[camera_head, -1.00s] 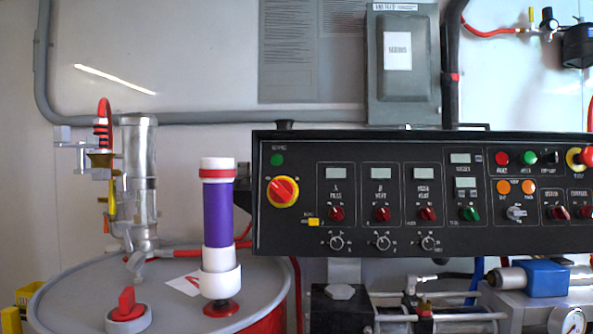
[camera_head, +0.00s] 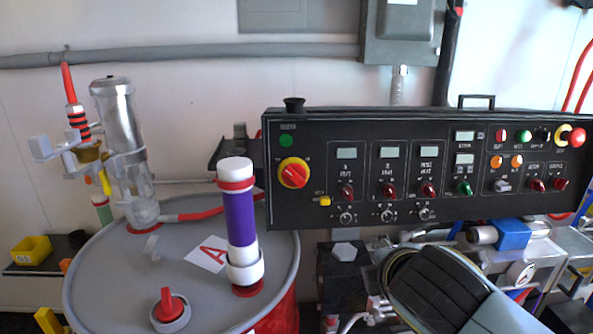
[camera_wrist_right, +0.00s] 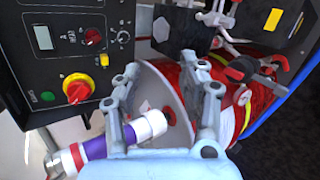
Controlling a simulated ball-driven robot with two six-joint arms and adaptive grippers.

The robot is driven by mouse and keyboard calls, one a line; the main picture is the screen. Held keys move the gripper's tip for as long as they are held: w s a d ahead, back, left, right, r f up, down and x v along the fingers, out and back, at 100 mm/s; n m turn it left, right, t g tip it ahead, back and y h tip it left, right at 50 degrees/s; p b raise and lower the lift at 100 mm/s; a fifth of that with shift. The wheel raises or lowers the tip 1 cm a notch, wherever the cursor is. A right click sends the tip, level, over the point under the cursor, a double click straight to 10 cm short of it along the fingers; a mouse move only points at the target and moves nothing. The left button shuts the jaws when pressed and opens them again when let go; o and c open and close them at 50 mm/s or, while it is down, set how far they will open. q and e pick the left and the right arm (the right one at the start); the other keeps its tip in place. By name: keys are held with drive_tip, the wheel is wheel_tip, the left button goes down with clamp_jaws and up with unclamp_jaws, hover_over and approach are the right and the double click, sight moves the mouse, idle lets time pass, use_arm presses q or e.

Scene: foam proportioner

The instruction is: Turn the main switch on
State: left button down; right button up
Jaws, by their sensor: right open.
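The main switch (camera_head: 294,173) is a red rotary knob on a round yellow plate at the left end of the black control panel (camera_head: 385,212). A green indicator (camera_head: 286,141) is above it. In the right wrist view the switch (camera_wrist_right: 76,88) is at the left, outside the fingers. My right gripper (camera_wrist_right: 168,80) is open, its two grey fingers apart, with nothing visibly held. Part of the purple-and-white tube (camera_wrist_right: 95,148) and the drum show behind and between the fingers. In the head view only my right arm shows at the lower right, its gripper hidden. My left gripper is out of view.
A grey-topped drum (camera_head: 110,270) stands left of the panel, with the upright purple tube (camera_head: 240,218) close below the switch's left side. A metal pump (camera_head: 120,130) with a red hose stands on the drum. Machinery and a blue block (camera_head: 513,236) lie below the panel.

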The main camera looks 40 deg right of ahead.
drive_tip(key=w+d+r+n+t+h, duration=0.1)
drive_tip(key=w+r+n+t+h, duration=0.25)
drive_tip(key=n, duration=0.55)
drive_tip(key=n+t+y, duration=0.4)
drive_tip(key=n+t, duration=0.1)
drive_tip(key=n, duration=1.4)
approach(296, 179)
drive_tip(key=p+x, duration=0.1)
drive_tip(key=x, duration=0.7)
drive_tip(key=shift+w, duration=0.35)
clamp_jaws()
